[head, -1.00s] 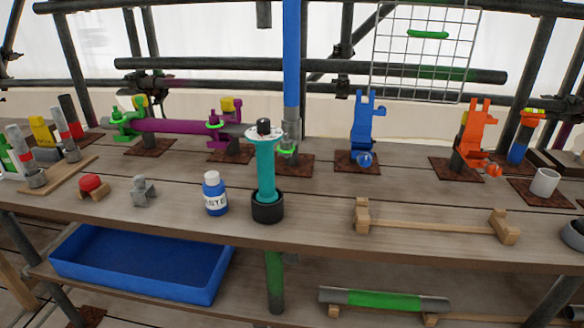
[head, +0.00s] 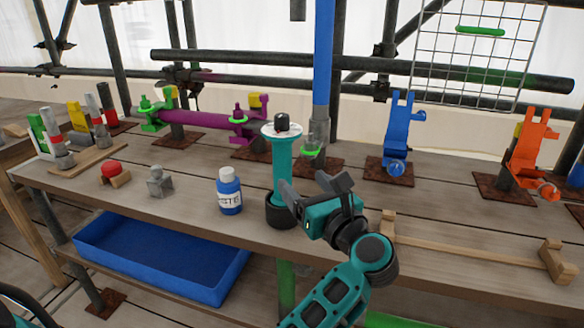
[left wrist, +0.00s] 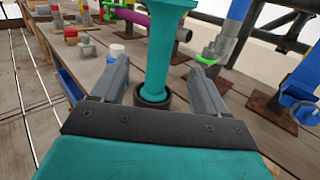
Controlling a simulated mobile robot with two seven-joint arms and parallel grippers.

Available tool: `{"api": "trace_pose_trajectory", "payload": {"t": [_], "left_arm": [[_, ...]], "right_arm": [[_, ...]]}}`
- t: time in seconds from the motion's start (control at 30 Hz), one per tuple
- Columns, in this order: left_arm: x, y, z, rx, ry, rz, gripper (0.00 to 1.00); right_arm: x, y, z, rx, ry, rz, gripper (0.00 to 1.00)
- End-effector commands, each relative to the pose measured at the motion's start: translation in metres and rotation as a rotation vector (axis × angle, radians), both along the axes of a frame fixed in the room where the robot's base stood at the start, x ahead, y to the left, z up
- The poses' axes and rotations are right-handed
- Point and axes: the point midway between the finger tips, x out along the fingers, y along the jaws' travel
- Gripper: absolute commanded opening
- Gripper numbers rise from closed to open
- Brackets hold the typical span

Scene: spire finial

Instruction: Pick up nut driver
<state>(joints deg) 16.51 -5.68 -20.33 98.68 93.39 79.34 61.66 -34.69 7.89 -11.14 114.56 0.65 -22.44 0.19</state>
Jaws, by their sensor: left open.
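A teal upright tool (head: 282,168), which looks like the nut driver, stands in a black cup (head: 280,211) near the table's front edge. It has a white disc and a black knob on top. My left gripper (head: 312,186) is open, just right of and in front of it in the head view. In the left wrist view the teal shaft (left wrist: 158,60) rises between the two open fingers, with gaps on both sides. The black cup (left wrist: 152,98) shows beyond the gripper. My right gripper is not in view.
A blue-and-white paste bottle (head: 230,192) stands close left of the cup. A wooden cradle (head: 470,249) lies to the right. A tall blue pole (head: 323,70) rises behind. A blue tray (head: 150,262) sits on the lower shelf.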

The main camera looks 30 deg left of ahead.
Motion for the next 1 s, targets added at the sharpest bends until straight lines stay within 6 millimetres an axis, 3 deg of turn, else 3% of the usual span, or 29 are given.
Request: {"api": "trace_pose_trajectory", "payload": {"t": [0.17,0.43,0.73,1.0], "left_arm": [[0.006,0.006,-0.002,-0.056,-0.014,0.012,0.74],[0.031,0.049,-0.001,-0.051,-0.013,0.014,0.74],[0.044,0.071,-0.001,-0.051,-0.012,0.011,0.74],[0.062,0.103,-0.001,-0.048,-0.012,0.012,0.74]], "right_arm": [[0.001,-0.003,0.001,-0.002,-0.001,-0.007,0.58],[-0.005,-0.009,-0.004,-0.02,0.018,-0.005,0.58],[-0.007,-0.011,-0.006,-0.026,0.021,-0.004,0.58],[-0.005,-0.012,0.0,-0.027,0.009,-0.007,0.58]]}}
